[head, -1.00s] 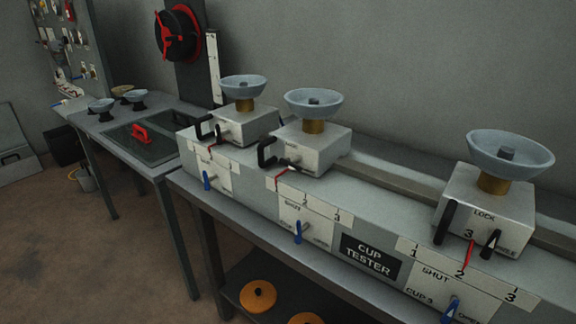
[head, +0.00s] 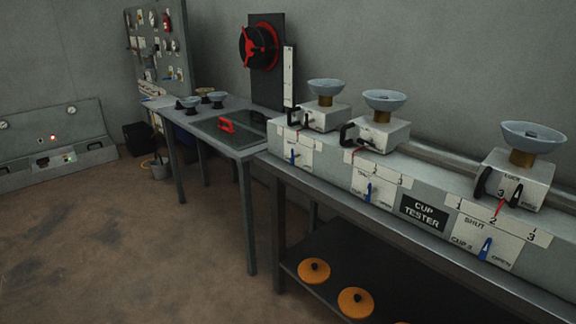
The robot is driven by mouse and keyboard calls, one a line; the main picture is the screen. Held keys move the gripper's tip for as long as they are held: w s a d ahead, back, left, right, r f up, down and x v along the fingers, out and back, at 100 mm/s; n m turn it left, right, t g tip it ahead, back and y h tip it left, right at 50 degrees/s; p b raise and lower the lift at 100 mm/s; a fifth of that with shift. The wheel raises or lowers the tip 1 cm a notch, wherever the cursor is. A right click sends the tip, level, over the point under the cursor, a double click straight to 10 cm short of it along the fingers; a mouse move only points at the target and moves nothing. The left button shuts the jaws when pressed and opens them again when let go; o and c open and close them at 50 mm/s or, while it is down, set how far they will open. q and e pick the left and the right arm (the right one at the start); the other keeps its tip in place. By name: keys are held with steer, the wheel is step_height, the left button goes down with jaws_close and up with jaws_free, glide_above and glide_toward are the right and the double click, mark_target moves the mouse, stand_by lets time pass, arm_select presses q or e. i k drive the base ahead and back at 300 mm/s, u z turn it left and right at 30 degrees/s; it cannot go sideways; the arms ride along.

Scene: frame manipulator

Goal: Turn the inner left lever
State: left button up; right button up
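Neither gripper is in view. No lever is marked as the inner left one, so I cannot tell which is meant. The cup tester (head: 405,200) carries blue levers on its front: a left one (head: 292,158), a middle one (head: 368,193) and a right one (head: 486,248). Black handles show on its cup blocks, at the left block (head: 292,114), the middle block (head: 346,134) and the right block (head: 482,181). A grey console (head: 50,145) with gauges and a small red light stands on the floor at the far left; its small controls are too small to make out.
A table (head: 246,150) with small cups and a red handle (head: 227,125) stands left of the tester. A tool panel (head: 160,50) and a red-and-black wheel (head: 259,46) are behind. Orange discs (head: 314,270) lie on the lower shelf. The floor at left is clear.

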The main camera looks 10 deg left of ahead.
mark_target(368, 142)
steer(key=z, duration=1.35)
steer(key=k, duration=0.15)
steer(key=u, duration=2.55)
steer(key=i, duration=0.7)
steer(key=z, duration=0.25)
